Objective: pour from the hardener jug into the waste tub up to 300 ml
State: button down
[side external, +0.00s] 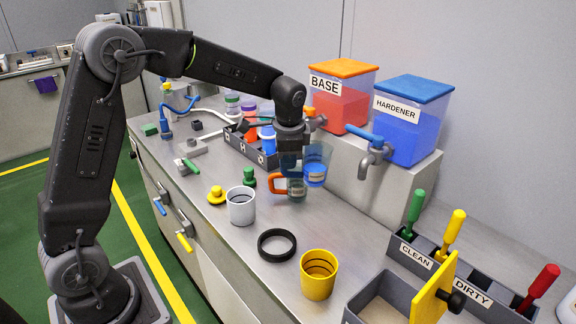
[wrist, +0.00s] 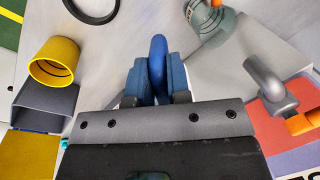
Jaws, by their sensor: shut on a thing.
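The clear hardener jug (side external: 317,172) holds blue liquid and looks roughly upright at the middle of the bench. I cannot tell whether its base touches the bench. My gripper (side external: 293,163) is shut on its blue handle (wrist: 158,62), which shows between the fingers (wrist: 157,82) in the wrist view. The jug's body is hard to make out there. Two open tubs stand on the bench: a whitish one (side external: 240,208) left of the gripper and a yellow one (side external: 318,278) nearer the front, also in the wrist view (wrist: 52,64). Neither shows a readable label, so I cannot tell which is the waste tub.
An orange-handled jug (side external: 279,184) stands right beside my gripper. The orange BASE (side external: 340,100) and blue HARDENER (side external: 408,125) tanks with taps are behind. A black ring (side external: 277,256) lies between the tubs. CLEAN/DIRTY tool bins (side external: 440,262) are front right.

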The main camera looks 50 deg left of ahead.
notch_tip(320, 180, up, 13)
jog(key=w+d+m+h, duration=0.1)
jog(key=w+d+m, duration=0.2)
jog(key=d+m, duration=0.65)
jog(key=w+d+m+h, duration=0.1)
jog(key=w+d+m, duration=0.2)
jog(key=d+m, duration=0.6)
notch_tip(320, 180, down, 15)
jog(key=s+d+y, duration=0.1)
jog(key=d+y, duration=0.1)
jog(key=shift+s+n, duration=0.1)
jog(key=shift+n, duration=0.15)
